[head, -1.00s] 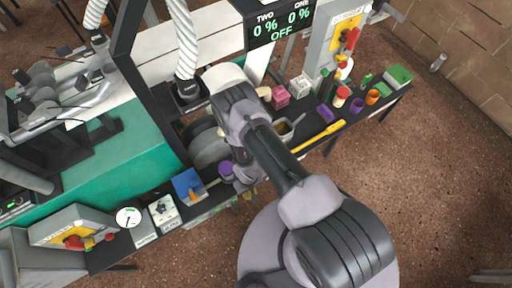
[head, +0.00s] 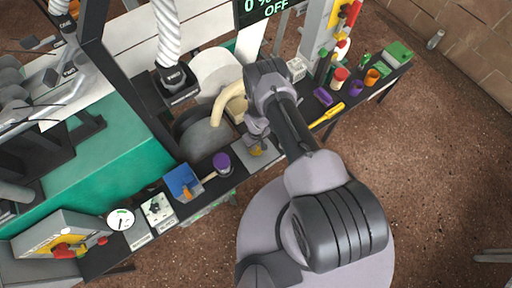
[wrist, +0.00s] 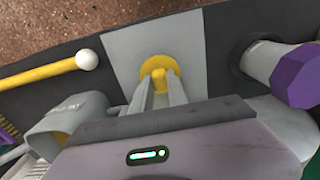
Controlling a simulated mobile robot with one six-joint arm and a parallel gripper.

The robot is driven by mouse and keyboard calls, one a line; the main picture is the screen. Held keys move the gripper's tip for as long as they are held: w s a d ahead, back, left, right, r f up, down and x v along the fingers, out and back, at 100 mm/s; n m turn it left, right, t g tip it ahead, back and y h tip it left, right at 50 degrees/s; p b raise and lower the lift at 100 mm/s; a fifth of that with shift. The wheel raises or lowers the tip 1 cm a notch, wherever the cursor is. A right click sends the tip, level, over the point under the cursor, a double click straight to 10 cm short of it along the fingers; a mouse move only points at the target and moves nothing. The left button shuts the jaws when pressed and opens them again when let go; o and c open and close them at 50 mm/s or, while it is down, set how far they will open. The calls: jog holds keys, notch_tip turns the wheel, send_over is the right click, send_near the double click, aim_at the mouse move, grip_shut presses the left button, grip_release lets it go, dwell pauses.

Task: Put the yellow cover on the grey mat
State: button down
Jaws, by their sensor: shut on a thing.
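The yellow cover (wrist: 160,68) shows in the wrist view as a round disc with a raised knob. My gripper (wrist: 161,84) is shut on it, a finger on each side of the knob. The grey mat (wrist: 195,35) is a light grey square on the dark bench, and the cover is over it. I cannot tell whether the cover touches the mat. In the head view, my gripper (head: 257,143) is low over the bench, with a bit of yellow below it. The arm hides part of the mat there.
A purple-headed tool (head: 222,160) is left of the gripper in the head view. A yellow tool (head: 328,117) lies to the right; a yellow rod with a white ball end (wrist: 60,68) shows in the wrist view. A grey container (wrist: 68,118) is near my gripper's left side.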

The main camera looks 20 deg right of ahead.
jog(key=shift+w+f, duration=0.1)
jog(key=shift+f, duration=0.3)
jog(key=shift+f, duration=0.1)
jog(key=shift+f, duration=0.15)
jog(key=c, duration=1.3)
grip_release()
notch_tip(320, 180, up, 12)
jog(key=p, duration=0.4)
jog(key=shift+r, duration=0.2)
